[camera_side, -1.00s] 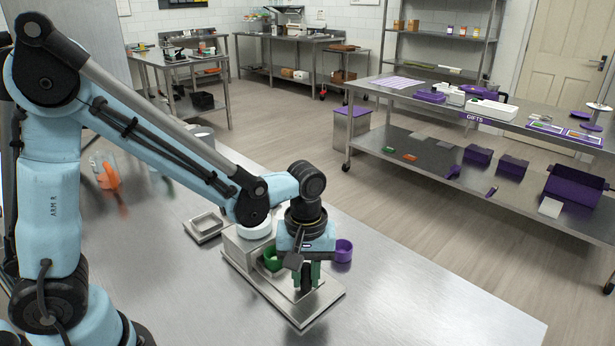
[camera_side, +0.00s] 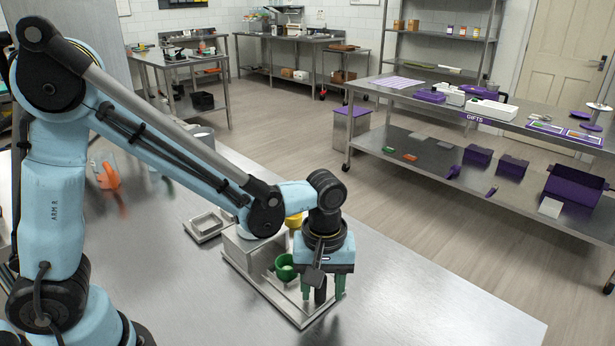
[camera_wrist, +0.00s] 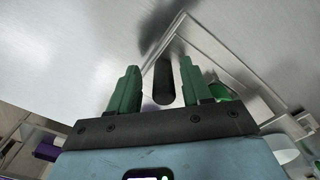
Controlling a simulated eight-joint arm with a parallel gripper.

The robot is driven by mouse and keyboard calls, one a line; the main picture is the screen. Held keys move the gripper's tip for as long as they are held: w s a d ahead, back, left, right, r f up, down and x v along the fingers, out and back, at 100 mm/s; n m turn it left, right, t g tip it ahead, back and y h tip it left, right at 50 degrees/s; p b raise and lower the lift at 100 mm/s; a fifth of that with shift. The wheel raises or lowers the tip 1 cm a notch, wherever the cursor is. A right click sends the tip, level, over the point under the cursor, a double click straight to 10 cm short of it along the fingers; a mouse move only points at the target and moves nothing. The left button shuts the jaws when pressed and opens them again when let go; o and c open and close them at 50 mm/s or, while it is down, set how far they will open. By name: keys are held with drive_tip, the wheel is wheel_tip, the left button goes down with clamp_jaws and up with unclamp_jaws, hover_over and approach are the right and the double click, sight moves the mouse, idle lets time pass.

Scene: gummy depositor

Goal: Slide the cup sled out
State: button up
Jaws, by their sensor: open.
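The depositor's grey block (camera_side: 238,246) stands on a flat metal base plate (camera_side: 262,290) on the steel table. A green cup (camera_side: 285,268) sits upright on the sled in front of the block, and it shows partly in the wrist view (camera_wrist: 221,91). A dark upright post (camera_wrist: 163,82), seemingly the sled's handle, stands near the plate's outer end. My gripper (camera_side: 322,294) points down with its green fingers on either side of this post. The fingers are open, with gaps beside the post in the wrist view. Most of the sled is hidden under my gripper.
A yellow cup-like thing (camera_side: 294,221) shows behind the block, partly hidden by my wrist. A small square metal tray (camera_side: 205,226) lies left of the depositor. The steel table (camera_side: 420,305) is clear to the right. A shelf table with purple goods stands beyond the floor.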

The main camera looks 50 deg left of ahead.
wheel_tip(320, 180, up, 12)
idle(0.7)
drive_tip(key=shift+a, duration=0.1)
drive_tip(key=s+a+f+m+t, duration=0.1)
drive_tip(key=s+a+m+t, duration=0.4)
drive_tip(key=a+m+t, duration=0.2)
drive_tip(key=a+m, duration=0.2)
drive_tip(key=a, duration=0.2)
drive_tip(key=shift+a, duration=0.4)
